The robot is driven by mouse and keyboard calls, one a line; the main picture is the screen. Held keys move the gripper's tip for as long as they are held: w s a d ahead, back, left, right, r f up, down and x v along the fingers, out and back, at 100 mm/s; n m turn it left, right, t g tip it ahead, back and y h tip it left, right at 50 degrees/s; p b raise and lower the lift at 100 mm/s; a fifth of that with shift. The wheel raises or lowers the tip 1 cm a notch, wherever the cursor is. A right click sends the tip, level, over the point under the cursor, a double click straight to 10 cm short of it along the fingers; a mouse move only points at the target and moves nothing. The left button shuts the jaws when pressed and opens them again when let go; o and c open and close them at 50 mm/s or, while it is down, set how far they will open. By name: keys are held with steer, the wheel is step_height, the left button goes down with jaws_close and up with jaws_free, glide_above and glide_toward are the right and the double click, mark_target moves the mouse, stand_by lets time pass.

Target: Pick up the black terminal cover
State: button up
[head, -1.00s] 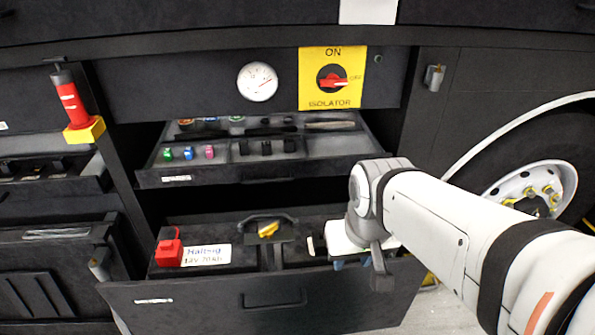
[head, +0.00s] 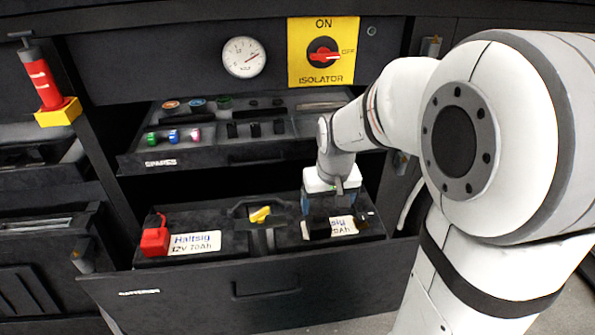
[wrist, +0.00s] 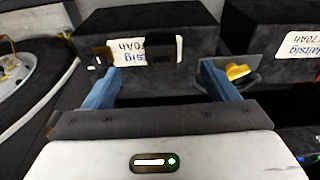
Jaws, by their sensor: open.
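The black terminal cover (head: 317,228) is a small dark block on the right battery (head: 372,228), in front of its white label in the head view. It also shows in the wrist view as a dark square (wrist: 164,48) beside the label, between my two fingers but farther off. My gripper (head: 328,208) points down over the right battery, close to the cover. In the wrist view my gripper (wrist: 160,72) has its blue fingers wide apart with nothing between them. Whether a finger touches the battery, I cannot tell.
The left battery (head: 215,255) carries a red terminal cover (head: 155,238). A yellow piece (head: 260,215) sits between the batteries, and appears near my right finger in the wrist view (wrist: 238,71). The spares drawer (head: 215,150) is open above. The lower drawer's front wall (head: 200,290) stands nearest.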

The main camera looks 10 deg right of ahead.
mark_target(319, 215)
steer(key=w+f, duration=0.2)
steer(key=f, duration=0.1)
steer(key=w+f+b, duration=0.1)
steer(key=w+f, duration=0.2)
steer(key=shift+w, duration=0.1)
steer(key=f, duration=0.5)
steer(key=w+f, duration=0.1)
steer(key=f, duration=0.1)
steer(key=shift+f, duration=0.15)
steer(key=shift+c, duration=0.6)
steer(key=c, duration=0.9)
steer(key=shift+c, duration=0.2)
